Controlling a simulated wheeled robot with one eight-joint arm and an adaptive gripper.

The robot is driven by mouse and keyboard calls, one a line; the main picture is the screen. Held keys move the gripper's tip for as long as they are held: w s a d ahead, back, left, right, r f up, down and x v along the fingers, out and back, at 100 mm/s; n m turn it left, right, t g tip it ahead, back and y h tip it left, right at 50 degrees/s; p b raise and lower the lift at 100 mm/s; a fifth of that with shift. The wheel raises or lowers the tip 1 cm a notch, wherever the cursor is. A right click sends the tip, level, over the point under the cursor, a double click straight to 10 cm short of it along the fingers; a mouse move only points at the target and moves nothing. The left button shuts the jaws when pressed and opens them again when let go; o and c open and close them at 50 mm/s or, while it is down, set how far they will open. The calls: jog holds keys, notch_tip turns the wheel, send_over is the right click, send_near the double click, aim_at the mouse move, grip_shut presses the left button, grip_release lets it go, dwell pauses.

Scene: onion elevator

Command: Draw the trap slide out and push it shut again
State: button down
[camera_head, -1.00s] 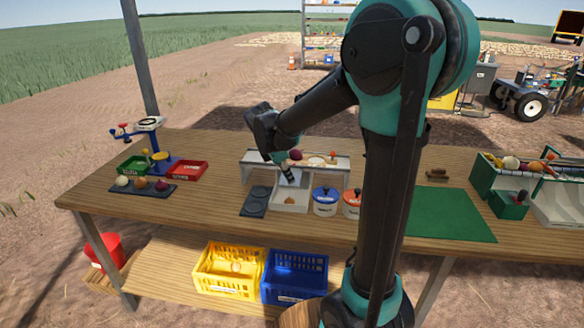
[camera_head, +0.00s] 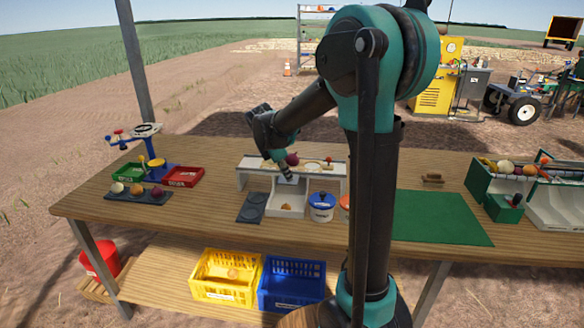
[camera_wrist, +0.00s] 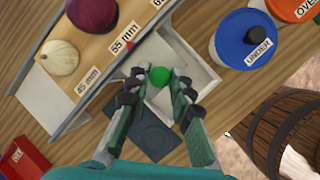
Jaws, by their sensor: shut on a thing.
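A green round knob (camera_wrist: 160,76) sits between my fingertips in the wrist view; I take it as the trap slide's handle, though the slide itself is hard to make out. My gripper (camera_wrist: 158,92) is shut on this knob, a finger on either side. In the head view my gripper (camera_head: 285,198) points down in front of the white sizing stand (camera_head: 334,184), over the white tray (camera_head: 296,211). A small orange-brown onion (camera_head: 287,206) shows in the tray. In the wrist view the white tray (camera_wrist: 204,72) lies around and behind the knob.
The sizing board (camera_wrist: 107,51) holds a purple onion (camera_wrist: 92,12) and a pale onion (camera_wrist: 60,57). A blue-lidded pot (camera_head: 322,206) stands right of the tray, a dark two-dish plate (camera_head: 252,207) left. The green mat (camera_head: 440,217) is clear.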

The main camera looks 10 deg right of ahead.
jog(key=shift+w+d, duration=0.3)
jog(key=shift+w, duration=0.55)
jog(key=shift+w+d, duration=0.25)
jog(key=shift+w, duration=0.55)
jog(key=c, duration=1.3)
grip_release()
jog(key=shift+r, duration=0.1)
jog(key=shift+r, duration=2.9)
jog(key=s+d+f+m+y, duration=0.1)
jog(key=s+f+m, duration=0.4)
jog(key=s, duration=0.5)
jog(key=s+d+f+m+y, duration=0.1)
jog(key=s+d+f+m, duration=0.1)
jog(key=s+f+m, duration=0.4)
jog(key=s+d+f+m+t+y, duration=0.1)
jog(key=s+f+m, duration=0.5)
jog(key=s, duration=0.8)
jog(key=shift+s+d+f+m+y, duration=0.1)
jog(key=shift+m+y, duration=0.05)
jog(key=shift+m, duration=0.5)
jog(key=shift+d+f+m+y, duration=0.1)
jog(key=shift+m, duration=0.5)
jog(key=shift+s+d+m+y, duration=0.1)
jog(key=shift+m+y, duration=0.05)
jog(key=shift+m, duration=0.5)
